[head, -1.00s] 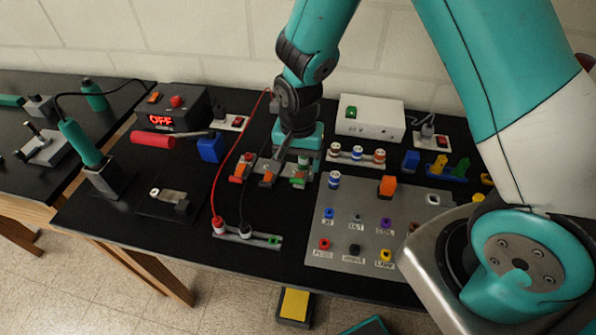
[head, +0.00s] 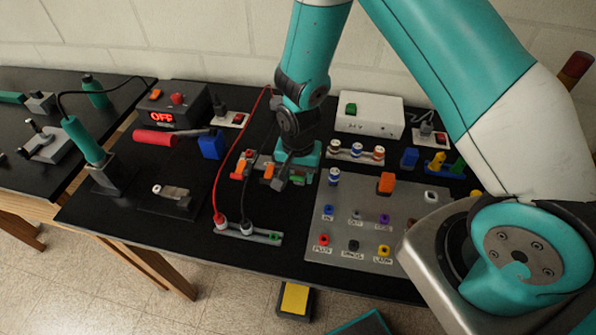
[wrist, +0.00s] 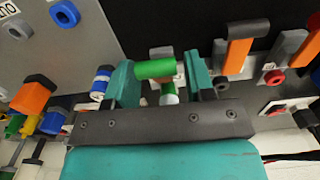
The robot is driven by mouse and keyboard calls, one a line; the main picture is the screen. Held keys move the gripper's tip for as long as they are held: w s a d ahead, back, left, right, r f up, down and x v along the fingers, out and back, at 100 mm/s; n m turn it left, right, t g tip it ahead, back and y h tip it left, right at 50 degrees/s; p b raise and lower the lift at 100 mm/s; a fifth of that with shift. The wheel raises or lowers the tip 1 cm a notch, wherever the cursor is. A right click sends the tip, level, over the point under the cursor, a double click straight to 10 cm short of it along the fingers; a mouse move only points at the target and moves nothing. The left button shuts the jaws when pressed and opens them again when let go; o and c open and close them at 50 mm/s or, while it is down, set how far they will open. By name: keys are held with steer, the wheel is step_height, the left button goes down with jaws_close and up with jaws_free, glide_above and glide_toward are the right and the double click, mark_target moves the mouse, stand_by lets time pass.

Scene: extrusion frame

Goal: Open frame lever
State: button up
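A row of small levers stands on a narrow grey frame near the middle of the table. A green lever handle (wrist: 155,69) shows in the wrist view. An orange lever (wrist: 240,45) stands to its right, and another orange lever (head: 240,168) shows at the row's left end in the head view. My gripper (wrist: 161,75) has its two teal fingers apart, one on each side of the green handle. The handle's ends lie close to the fingers; I cannot tell whether they touch. In the head view my gripper (head: 288,172) hides part of the row.
A grey panel (head: 330,258) with coloured sockets lies right of the row. A red and a black cable rise from a socket strip (head: 262,236) in front. A white box (head: 369,116) stands behind, and a soldering iron stand (head: 112,176) at the left.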

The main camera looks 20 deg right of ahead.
steer(key=shift+w+d+r+g+y, duration=0.2)
steer(key=shift+w+r+g+y, duration=0.1)
steer(key=shift+g+y, duration=0.3)
steer(key=shift+w+d+r+g+y, duration=0.1)
steer(key=shift+g+y, duration=0.3)
steer(key=shift+g, duration=0.25)
steer(key=shift+w+d+r+g+y, duration=0.1)
steer(key=shift+g+y, duration=0.3)
steer(key=shift+g, duration=0.25)
steer(key=o, duration=0.9)
steer(key=b+v, duration=0.3)
steer(key=v, duration=1.4)
steer(key=shift+a+r, duration=0.1)
steer(key=shift+r, duration=0.15)
